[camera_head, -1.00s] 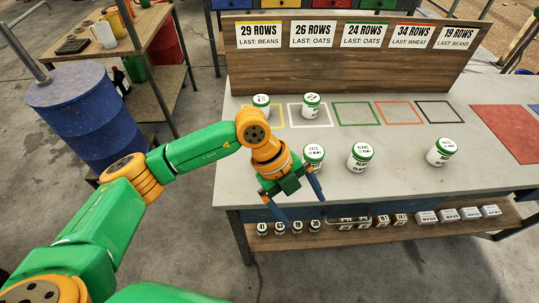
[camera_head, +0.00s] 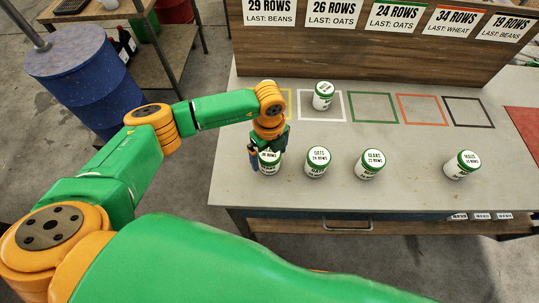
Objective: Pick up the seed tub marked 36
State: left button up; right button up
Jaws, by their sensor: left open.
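A white seed tub with a green rim (camera_head: 268,167) stands on the grey bench at the left of the front row. Its lid print looks like 36 ROWS, though small. My left gripper (camera_head: 268,152) is open and right at this tub from behind, with a blue finger along its left side. The other finger is partly hidden, and I cannot tell whether either touches. Similar tubs (camera_head: 317,162), (camera_head: 370,165) and (camera_head: 463,165) stand to its right in the same row. Another tub (camera_head: 322,96) stands in the white square. My right gripper is not in view.
The bench (camera_head: 410,195) has green, orange and black outlined squares, empty, behind the front row. My arm covers most of the yellow square. A wooden board (camera_head: 375,50) with row-count cards stands at the back. A blue barrel (camera_head: 85,75) is left of the bench.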

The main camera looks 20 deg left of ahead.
pick_arm(q)
jog(key=shift+w+f, duration=0.1)
jog(key=shift+w, duration=0.1)
jog(key=shift+c, duration=0.9)
jog(key=shift+s, duration=0.2)
jog(key=c, duration=1.1)
jog(key=shift+c, duration=0.6)
jog(key=shift+w, duration=0.15)
